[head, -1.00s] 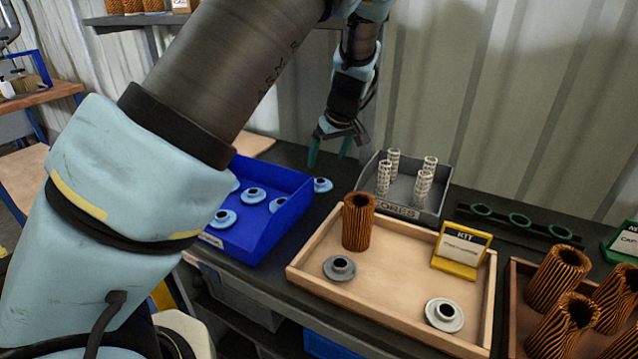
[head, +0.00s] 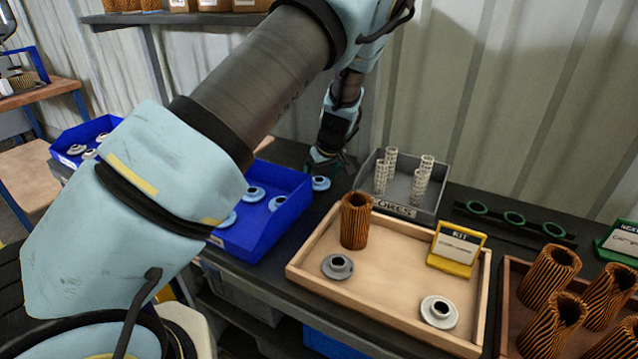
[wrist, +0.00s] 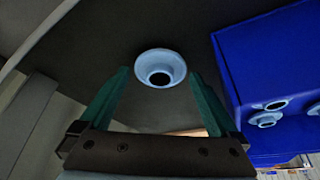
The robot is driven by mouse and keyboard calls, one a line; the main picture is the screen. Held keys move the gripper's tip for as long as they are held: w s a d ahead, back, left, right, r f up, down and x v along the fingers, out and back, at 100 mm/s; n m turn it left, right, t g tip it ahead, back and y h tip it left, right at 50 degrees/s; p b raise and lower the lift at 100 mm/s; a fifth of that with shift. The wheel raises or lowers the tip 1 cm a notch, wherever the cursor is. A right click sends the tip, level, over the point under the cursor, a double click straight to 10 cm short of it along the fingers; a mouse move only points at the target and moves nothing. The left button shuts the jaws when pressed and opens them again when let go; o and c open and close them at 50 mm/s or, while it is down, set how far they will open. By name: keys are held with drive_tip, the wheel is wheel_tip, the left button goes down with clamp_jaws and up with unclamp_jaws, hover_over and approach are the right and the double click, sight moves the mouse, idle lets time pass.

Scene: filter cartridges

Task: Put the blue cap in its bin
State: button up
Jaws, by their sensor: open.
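A light blue cap (head: 320,183) lies on the dark bench top between the blue bin (head: 262,237) and the grey cores tray. It also shows in the wrist view (wrist: 161,69), flange with a dark centre hole, just beyond and between my fingertips. My gripper (head: 327,165) is open above and behind the cap, its green fingers (wrist: 162,92) apart with nothing between them in contact. The blue bin, to the left of the cap in the head view, holds several like blue caps (head: 277,203); my arm hides part of it. The bin is at the right in the wrist view (wrist: 262,70).
A wooden kit tray (head: 385,290) holds a brown pleated filter (head: 356,221), a grey cap, a white cap and a yellow kit sign. A grey tray (head: 418,208) holds white cores. Another blue bin (head: 88,133) stands far left. The corrugated wall is close behind.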

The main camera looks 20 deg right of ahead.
drive_tip(key=c, duration=1.3)
drive_tip(key=shift+o, duration=0.2)
drive_tip(key=shift+r, duration=0.15)
